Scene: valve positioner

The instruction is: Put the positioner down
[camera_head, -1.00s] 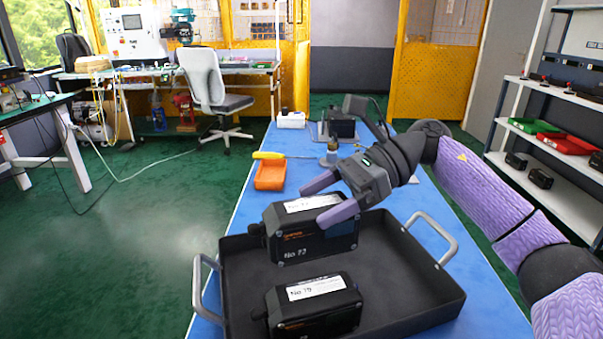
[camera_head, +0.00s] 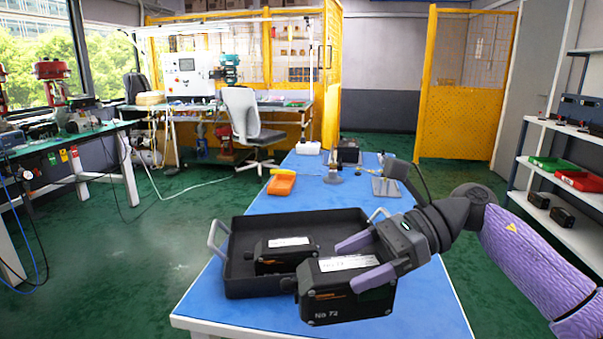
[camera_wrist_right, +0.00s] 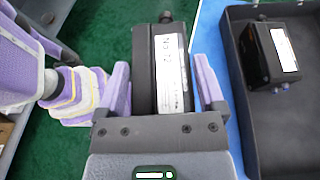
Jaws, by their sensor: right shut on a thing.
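My right gripper (camera_head: 350,266) is shut on a black positioner (camera_head: 330,308) with a white label, marked No 72. It holds the positioner upright, in front of the tray's near right part in the head view. In the right wrist view the fingers (camera_wrist_right: 162,85) close on both sides of the positioner (camera_wrist_right: 145,65), with green floor visible around it. A second black positioner (camera_head: 272,262) stands in the dark tray (camera_head: 238,288); it also shows in the right wrist view (camera_wrist_right: 262,65). My left gripper is not in view.
The tray with two handles lies on the blue table (camera_head: 240,318). An orange bin (camera_head: 282,185), a small metal stand (camera_head: 333,172) and a black device (camera_head: 348,155) are at the table's far end. Shelves (camera_head: 565,200) stand at the right. Blue surface is bare left of the tray's front.

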